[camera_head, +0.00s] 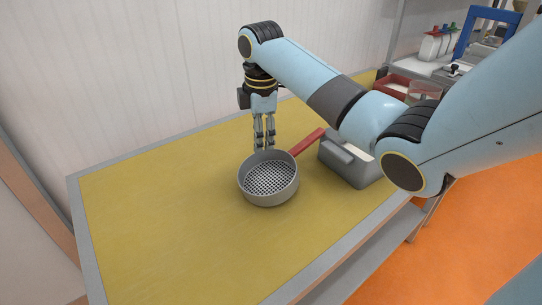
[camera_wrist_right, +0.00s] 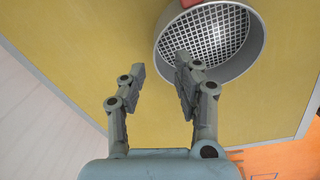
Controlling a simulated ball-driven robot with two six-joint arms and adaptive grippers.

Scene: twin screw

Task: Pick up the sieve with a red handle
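The sieve (camera_head: 270,181) is a round grey pan with a mesh bottom and a red handle (camera_head: 308,142) pointing up and right. It sits on the yellow table top. My right gripper (camera_head: 264,147) points down at the sieve's far rim, fingers apart and empty. In the right wrist view, the sieve (camera_wrist_right: 222,30) is at the top right, with a bit of red handle at the top edge. There the right gripper's (camera_wrist_right: 160,68) right finger overlaps the rim, and the left finger is over bare table. I cannot tell whether it touches the rim. My left gripper is out of view.
A grey bin (camera_head: 362,176) stands right of the sieve, close to the red handle. A red tray (camera_head: 392,88) and bottles (camera_head: 436,42) are at the back right. A white wall (camera_head: 120,70) runs behind the table (camera_head: 150,220), whose left and front parts are clear.

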